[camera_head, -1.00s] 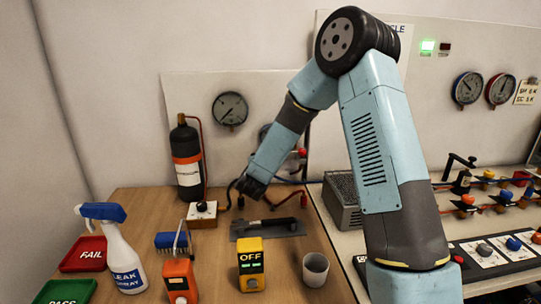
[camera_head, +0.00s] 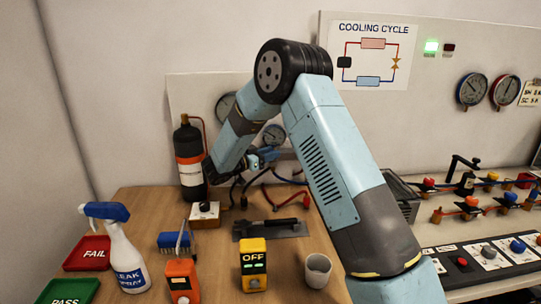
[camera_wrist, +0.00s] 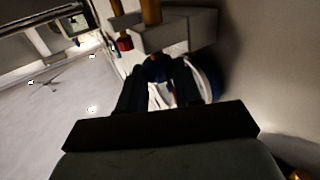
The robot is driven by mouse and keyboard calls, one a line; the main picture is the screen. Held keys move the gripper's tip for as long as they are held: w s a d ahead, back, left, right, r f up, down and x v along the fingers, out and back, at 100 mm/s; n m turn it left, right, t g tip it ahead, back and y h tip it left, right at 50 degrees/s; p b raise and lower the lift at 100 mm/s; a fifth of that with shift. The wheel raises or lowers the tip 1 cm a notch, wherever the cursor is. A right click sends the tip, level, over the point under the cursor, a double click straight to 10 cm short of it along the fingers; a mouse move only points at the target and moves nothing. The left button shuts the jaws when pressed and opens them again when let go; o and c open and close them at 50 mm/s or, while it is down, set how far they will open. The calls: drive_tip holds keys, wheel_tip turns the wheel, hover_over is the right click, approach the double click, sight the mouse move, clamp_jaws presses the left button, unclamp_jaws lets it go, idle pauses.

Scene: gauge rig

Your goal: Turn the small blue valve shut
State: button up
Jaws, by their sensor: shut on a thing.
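The small blue valve shows in the wrist view as a dark blue knob (camera_wrist: 156,66) below a grey block with brass fittings. My gripper (camera_wrist: 158,78) has its two black fingers on either side of this knob, shut on it. The fingers hide part of the knob, so its turn angle cannot be read. In the head view my gripper (camera_head: 243,163) is small and dark beside the blue-grey manifold (camera_head: 268,154) at the back board, partly hidden by my arm.
A gauge (camera_head: 273,134) sits above the manifold, with red and dark hoses below. A black cylinder (camera_head: 188,160) stands close to my wrist at the left.

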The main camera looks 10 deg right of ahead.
drive_tip(key=shift+m+g, duration=0.3)
drive_tip(key=shift+g, duration=0.2)
drive_tip(key=o, duration=1)
drive_tip(key=shift+o, duration=0.2)
drive_tip(key=v, duration=1.3)
drive_tip(key=shift+a+f, duration=0.25)
drive_tip(key=shift+a, duration=0.1)
drive_tip(key=shift+s, duration=0.1)
